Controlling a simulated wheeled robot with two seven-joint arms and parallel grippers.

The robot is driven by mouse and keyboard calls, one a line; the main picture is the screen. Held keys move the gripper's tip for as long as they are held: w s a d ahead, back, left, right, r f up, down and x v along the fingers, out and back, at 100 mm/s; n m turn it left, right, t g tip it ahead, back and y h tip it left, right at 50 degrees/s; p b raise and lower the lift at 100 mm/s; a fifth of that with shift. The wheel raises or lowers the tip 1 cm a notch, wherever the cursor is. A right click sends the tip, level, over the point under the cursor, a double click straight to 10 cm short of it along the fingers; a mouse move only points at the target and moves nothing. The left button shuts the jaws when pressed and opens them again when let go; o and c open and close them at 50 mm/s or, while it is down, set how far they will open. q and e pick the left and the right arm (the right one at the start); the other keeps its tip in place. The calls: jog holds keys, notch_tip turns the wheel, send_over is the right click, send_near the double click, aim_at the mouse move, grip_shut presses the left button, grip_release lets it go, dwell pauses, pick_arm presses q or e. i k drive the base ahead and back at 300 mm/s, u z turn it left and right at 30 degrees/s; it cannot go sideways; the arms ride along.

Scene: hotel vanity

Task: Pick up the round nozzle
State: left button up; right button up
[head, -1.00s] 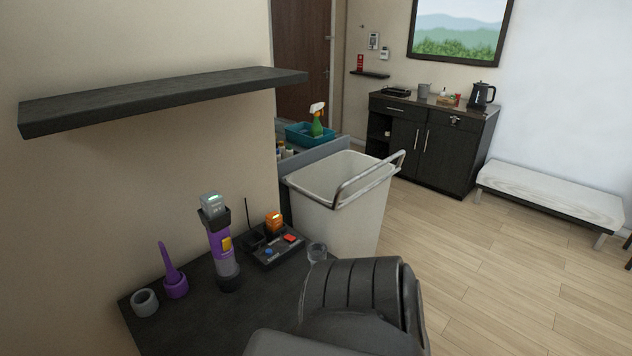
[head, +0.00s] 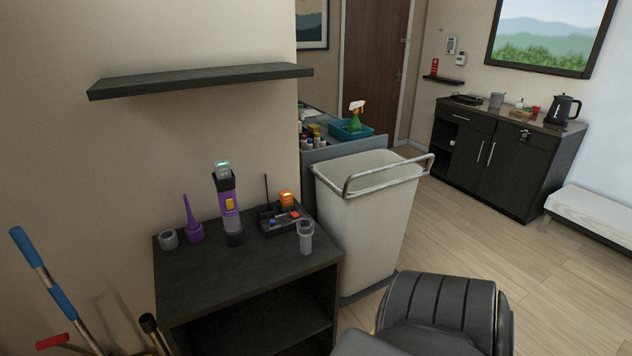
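A short grey hollow cylinder (head: 168,239), which looks like the round nozzle, stands at the left of the dark table top (head: 215,275) in the head view. Just right of it stands a purple nozzle (head: 194,225) with a thin upright spout. A purple and grey handheld vacuum (head: 230,210) stands upright further right. Neither of my grippers is in view.
A black tray (head: 268,228) with small coloured items and a clear grey cup (head: 305,238) are at the table's right. A wall shelf (head: 200,82) hangs above. A large white bin (head: 365,215) stands to the right; blue-handled tools (head: 42,270) lean at lower left. Open floor lies right.

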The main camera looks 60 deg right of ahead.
aim_at(305, 226)
jog(key=z, duration=1)
